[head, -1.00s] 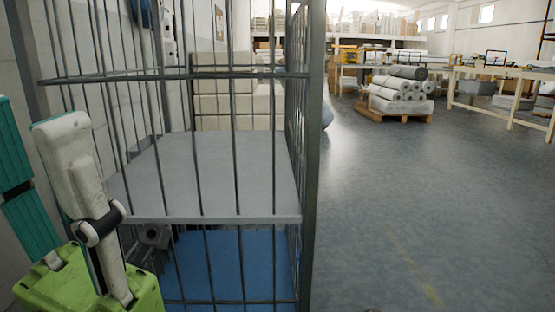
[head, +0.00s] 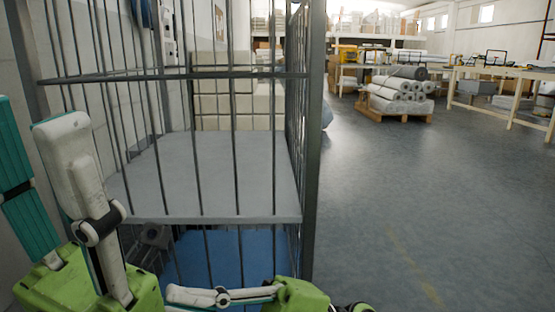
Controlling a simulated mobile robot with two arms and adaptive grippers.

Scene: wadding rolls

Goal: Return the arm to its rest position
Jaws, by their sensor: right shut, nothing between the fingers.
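White and green links of my arm (head: 222,297) show at the bottom middle, in front of the wire cage's lower part. At their right end is the dark tip of my right gripper (head: 352,307), cut by the bottom edge. It is shut and holds nothing. Its fingertips hardly show. More of my own white, teal and green arm parts stand upright at the left edge. My left gripper is not in view.
A tall wire cage trolley (head: 312,150) with a grey shelf (head: 225,175) and blue base (head: 225,255) stands close in front. White rolls (head: 402,91) lie on a pallet (head: 398,115) farther back. Work tables (head: 520,75) stand at right. The floor (head: 430,200) right of the cage is clear.

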